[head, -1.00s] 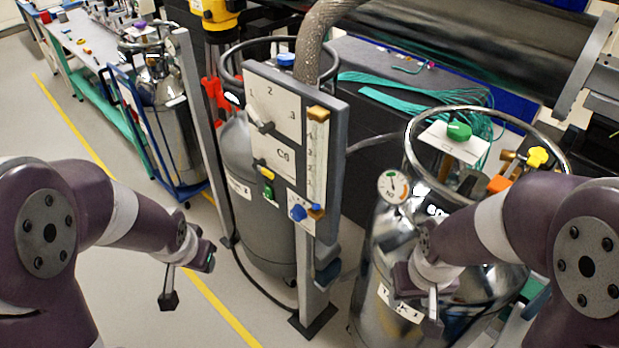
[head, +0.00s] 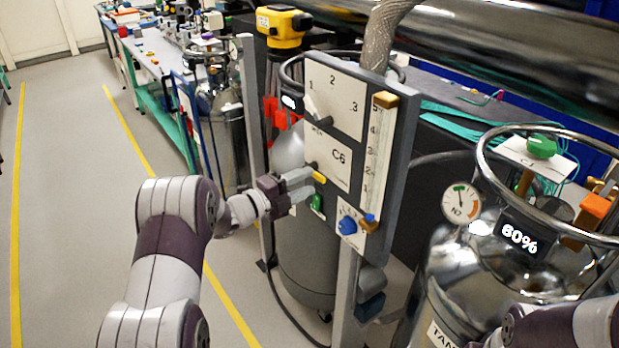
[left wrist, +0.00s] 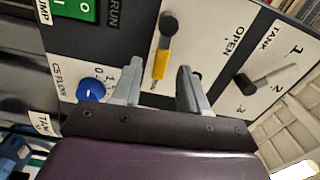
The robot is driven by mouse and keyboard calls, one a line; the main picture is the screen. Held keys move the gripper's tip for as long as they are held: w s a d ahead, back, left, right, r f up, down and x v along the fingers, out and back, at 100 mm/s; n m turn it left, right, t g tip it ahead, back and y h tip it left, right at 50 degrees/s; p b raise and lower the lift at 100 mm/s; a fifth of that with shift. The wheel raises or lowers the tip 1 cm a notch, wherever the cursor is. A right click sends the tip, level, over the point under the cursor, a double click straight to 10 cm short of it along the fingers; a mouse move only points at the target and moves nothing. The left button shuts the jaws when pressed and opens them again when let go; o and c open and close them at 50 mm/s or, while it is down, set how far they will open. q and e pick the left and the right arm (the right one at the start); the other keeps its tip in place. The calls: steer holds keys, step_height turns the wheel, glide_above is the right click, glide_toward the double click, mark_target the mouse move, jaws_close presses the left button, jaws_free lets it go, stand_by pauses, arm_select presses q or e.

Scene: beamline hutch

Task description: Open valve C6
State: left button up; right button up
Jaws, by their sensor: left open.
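The grey panel (head: 402,120) carries a white plate marked C6 (head: 340,155). Its small lever has a dark pivot and a yellow handle (head: 319,177); the yellow handle (left wrist: 160,62) also shows in the left wrist view, with an OPEN label to its right. My left gripper (head: 303,183) is at the panel's left side, by the lever. In the left wrist view my left gripper (left wrist: 159,72) is open, its fingers either side of the yellow handle in the picture; I cannot tell whether they touch it. Of my right arm, only part shows at bottom right.
A black selector knob (head: 322,119) sits above the lever. A green switch (head: 317,202) and a blue knob (head: 348,224) sit below. A metal tank (head: 455,275) stands to the right. Open floor (head: 65,200) lies left.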

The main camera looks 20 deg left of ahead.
arm_select(q)
steer(key=shift+x, duration=1.05)
steer(key=shift+s, duration=0.1)
jaws_close()
